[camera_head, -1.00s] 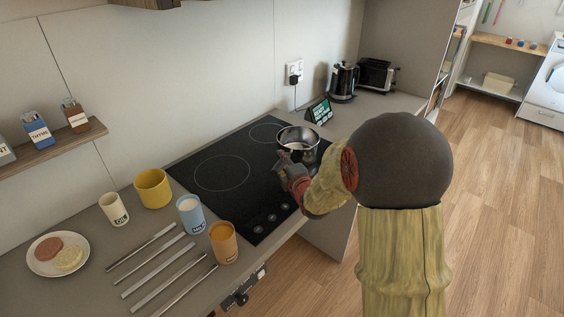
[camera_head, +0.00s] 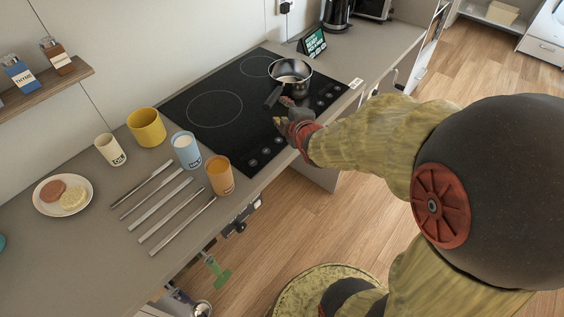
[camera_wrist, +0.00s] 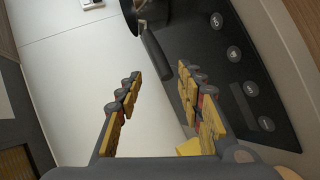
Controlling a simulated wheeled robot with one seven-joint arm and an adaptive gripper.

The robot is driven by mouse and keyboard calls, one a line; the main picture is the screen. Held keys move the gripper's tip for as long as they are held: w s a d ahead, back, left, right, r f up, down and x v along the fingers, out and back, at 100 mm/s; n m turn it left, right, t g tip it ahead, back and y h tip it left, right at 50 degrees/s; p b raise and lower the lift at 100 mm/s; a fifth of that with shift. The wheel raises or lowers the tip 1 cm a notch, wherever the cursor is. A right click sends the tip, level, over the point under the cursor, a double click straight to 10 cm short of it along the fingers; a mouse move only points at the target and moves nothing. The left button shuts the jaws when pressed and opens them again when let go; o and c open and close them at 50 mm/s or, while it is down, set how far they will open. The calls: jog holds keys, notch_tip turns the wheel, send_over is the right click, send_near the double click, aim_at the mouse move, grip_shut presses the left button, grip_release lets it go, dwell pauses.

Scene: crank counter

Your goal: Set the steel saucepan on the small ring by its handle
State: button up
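The steel saucepan (camera_head: 290,76) stands upright on the black hob, at its right part, beside the small ring (camera_head: 256,66) at the back. Its dark handle (camera_head: 272,98) points toward the front left. In the wrist view the handle (camera_wrist: 157,55) lies beyond the gap between my fingertips, and part of the pan (camera_wrist: 155,10) shows at the top edge. My gripper (camera_head: 283,119) is open and empty, just in front of the handle's end and apart from it. It also shows open in the wrist view (camera_wrist: 159,75). Whatever is under the pan is hidden.
A large ring (camera_head: 215,109) on the hob is bare. Left of the hob stand a yellow pot (camera_head: 146,128), a blue milk cup (camera_head: 186,151) and an orange cup (camera_head: 219,177). A small display (camera_head: 313,43) stands behind the pan. Control knobs (camera_head: 266,153) line the hob's front.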

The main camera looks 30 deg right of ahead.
jog(key=s+a+r+m+g+y, duration=0.1)
jog(key=s+a+m, duration=0.3)
jog(key=s, duration=0.4)
jog(key=s+a+r+m+g+y, duration=0.1)
jog(key=s+a+r+m+g, duration=0.2)
jog(key=s+a, duration=0.3)
jog(key=s+a+r+m+g, duration=0.1)
jog(key=s+a+m+g, duration=0.2)
jog(key=s, duration=0.8)
jog(key=a+m, duration=0.2)
jog(key=m, duration=0.1)
jog(key=shift+r+g+y, duration=0.3)
jog(key=shift+r+y, duration=0.1)
